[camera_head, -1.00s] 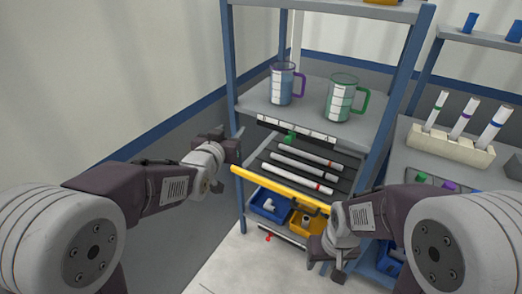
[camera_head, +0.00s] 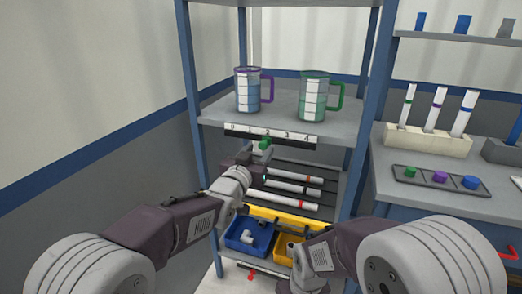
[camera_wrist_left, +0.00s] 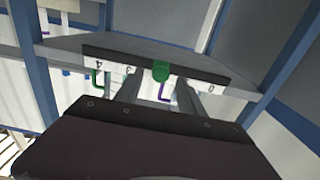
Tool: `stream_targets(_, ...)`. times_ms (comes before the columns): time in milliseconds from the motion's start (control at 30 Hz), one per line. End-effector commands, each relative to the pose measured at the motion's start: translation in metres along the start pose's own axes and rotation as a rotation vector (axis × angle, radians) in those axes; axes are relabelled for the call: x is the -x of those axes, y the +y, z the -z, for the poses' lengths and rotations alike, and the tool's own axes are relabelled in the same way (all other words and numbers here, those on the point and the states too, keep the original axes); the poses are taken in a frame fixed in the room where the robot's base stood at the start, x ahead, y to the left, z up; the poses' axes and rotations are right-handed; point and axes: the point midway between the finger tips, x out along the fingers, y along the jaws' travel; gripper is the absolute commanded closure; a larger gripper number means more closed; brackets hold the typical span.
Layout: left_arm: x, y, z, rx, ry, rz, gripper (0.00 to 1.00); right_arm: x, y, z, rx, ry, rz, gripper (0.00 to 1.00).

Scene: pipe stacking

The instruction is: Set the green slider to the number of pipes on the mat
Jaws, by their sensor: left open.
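The green slider (camera_head: 264,144) sits on the scale strip (camera_head: 296,138) under the shelf edge, at about the 2 mark. My left gripper (camera_head: 261,154) is open just below and in front of the slider. In the left wrist view its two fingers (camera_wrist_left: 160,86) stand either side of the slider, with gaps. Three white pipes (camera_head: 280,200) with coloured bands lie on the dark mat (camera_head: 328,192), partly behind my arm. My right gripper (camera_head: 310,283) is low, its fingers unclear.
Two measuring jugs, purple-handled (camera_head: 249,92) and green-handled (camera_head: 314,98), stand on the shelf above. A yellow bar (camera_head: 285,219) runs along the mat's front. Blue (camera_head: 232,236) and yellow (camera_head: 280,256) bins are below. A tube rack (camera_head: 428,140) stands at right.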

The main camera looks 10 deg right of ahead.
Motion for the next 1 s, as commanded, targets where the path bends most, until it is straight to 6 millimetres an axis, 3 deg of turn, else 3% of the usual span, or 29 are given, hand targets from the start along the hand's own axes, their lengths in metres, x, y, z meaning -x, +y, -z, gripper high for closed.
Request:
stream_targets(200,-0.022,0.000,-0.001,0.000,0.000,0.000,0.54,-0.002,0.000,0.000,0.000,0.000,0.000,0.51)
stream_targets(467,-0.024,0.000,0.000,0.000,-0.001,0.000,0.54,-0.001,0.000,0.000,0.000,0.000,0.000,0.51)
stream_targets(633,-0.024,0.000,0.000,0.000,-0.001,0.000,0.98,-0.001,0.000,0.000,0.000,0.000,0.000,0.51)
stream_targets(1000,-0.024,0.000,0.000,0.000,-0.001,0.000,1.00,-0.002,0.000,0.000,0.000,0.000,0.000,0.51)
